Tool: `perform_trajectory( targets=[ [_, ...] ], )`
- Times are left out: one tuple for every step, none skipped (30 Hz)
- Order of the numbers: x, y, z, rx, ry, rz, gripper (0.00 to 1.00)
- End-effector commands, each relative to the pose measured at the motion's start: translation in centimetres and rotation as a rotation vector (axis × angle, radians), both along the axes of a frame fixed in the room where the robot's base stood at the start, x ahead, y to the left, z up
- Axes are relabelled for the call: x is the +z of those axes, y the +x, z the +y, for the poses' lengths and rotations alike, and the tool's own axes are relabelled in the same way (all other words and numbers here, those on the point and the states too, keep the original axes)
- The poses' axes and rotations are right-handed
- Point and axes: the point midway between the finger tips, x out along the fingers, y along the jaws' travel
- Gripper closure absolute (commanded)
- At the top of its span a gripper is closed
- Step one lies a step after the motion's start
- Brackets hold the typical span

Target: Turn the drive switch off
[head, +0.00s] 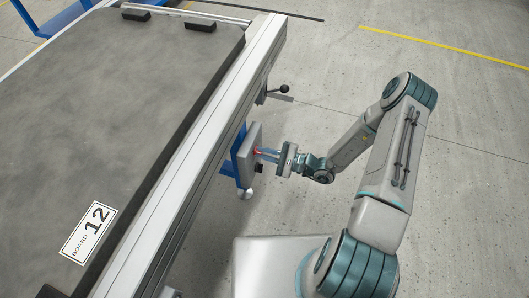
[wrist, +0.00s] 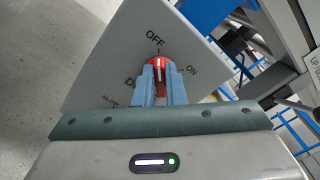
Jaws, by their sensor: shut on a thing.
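The drive switch is a red rotary knob (wrist: 159,66) with a white pointer line, on a grey switch box (wrist: 120,62). The pointer is up toward the tick under the "OFF" label; the "ON" label is to the right. Lower lettering is partly hidden by my fingers. My gripper (wrist: 160,82) is shut on the knob, one blue finger on each side.
The bench (head: 120,100) has a dark top with a "BOARD 12" label (head: 88,233) and a pale metal rail (head: 180,190). A black-knobbed lever (head: 284,89) sticks out beyond the box. Blue framework (wrist: 205,15) shows behind.

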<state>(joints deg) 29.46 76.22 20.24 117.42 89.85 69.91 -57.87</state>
Motion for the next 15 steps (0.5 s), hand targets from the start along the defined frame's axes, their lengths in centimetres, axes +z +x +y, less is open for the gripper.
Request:
perform_trajectory(
  targets=[
    [-0.13,0.05,-0.12,-0.002,-0.004,0.000,1.00],
    [-0.13,0.04,-0.12,-0.002,-0.004,0.000,1.00],
    [-0.13,0.05,-0.12,-0.002,-0.004,0.000,0.79],
    [-0.12,0.04,-0.11,-0.002,-0.004,0.000,0.71],
    [-0.11,0.04,-0.11,-0.002,-0.004,0.000,0.68],
    [-0.10,0.04,-0.10,-0.001,-0.003,0.000,0.68],
    [-0.09,0.04,-0.09,-0.001,-0.003,0.000,0.68],
    [-0.08,0.03,-0.08,-0.001,-0.003,0.001,0.68],
    [-0.07,0.02,-0.07,-0.001,-0.002,0.001,0.68],
    [-0.06,0.03,-0.06,-0.001,-0.002,0.001,0.68],
    [-0.06,0.03,-0.05,-0.001,-0.001,0.000,0.68],
    [-0.05,0.00,-0.01,0.000,-0.001,0.000,0.68],
    [-0.04,-0.02,-0.03,0.000,-0.001,0.000,0.68],
    [-0.01,-0.04,-0.11,0.000,-0.001,0.000,0.68],
    [0.01,-0.11,-0.33,-0.001,-0.001,0.000,0.68]
  ],
)
